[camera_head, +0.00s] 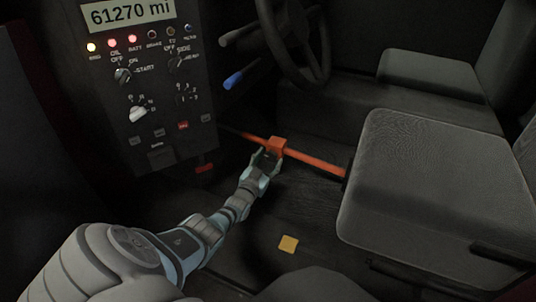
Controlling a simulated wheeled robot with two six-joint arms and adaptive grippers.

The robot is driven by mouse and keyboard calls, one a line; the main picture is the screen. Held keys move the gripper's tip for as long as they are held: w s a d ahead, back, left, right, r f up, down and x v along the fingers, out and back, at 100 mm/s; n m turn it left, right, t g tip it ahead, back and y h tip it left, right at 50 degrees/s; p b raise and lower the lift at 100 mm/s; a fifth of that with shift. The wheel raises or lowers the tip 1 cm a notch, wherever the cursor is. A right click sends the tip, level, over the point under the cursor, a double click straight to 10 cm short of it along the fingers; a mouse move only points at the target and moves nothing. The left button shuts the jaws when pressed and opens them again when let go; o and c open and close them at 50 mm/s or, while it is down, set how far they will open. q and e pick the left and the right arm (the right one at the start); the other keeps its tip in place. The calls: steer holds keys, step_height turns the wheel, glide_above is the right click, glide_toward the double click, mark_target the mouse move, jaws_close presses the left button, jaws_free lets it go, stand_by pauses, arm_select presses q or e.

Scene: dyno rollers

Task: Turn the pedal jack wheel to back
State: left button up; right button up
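The pedal jack appears as an orange-red bar (312,160) running from below the dashboard panel to the front of the grey seat. An orange block (277,145) sits on the bar; I cannot tell whether this is the wheel. My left gripper (267,156) is at this block, with its fingers on or beside it. The fingers look apart, but the block and the dim light hide whether they grip it. My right gripper is not in view.
A control panel (150,100) with knobs and lights stands at the left. A steering wheel (297,45) and a blue-tipped lever (233,80) are behind. Grey seats (420,180) fill the right. A small yellow square (288,244) lies on the dark floor.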

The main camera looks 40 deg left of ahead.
arm_select(q)
steer(key=c, duration=0.7)
steer(key=shift+m, duration=0.4)
steer(key=shift+c, duration=0.2)
steer(key=m, duration=1.1)
steer(key=shift+m, duration=2.1)
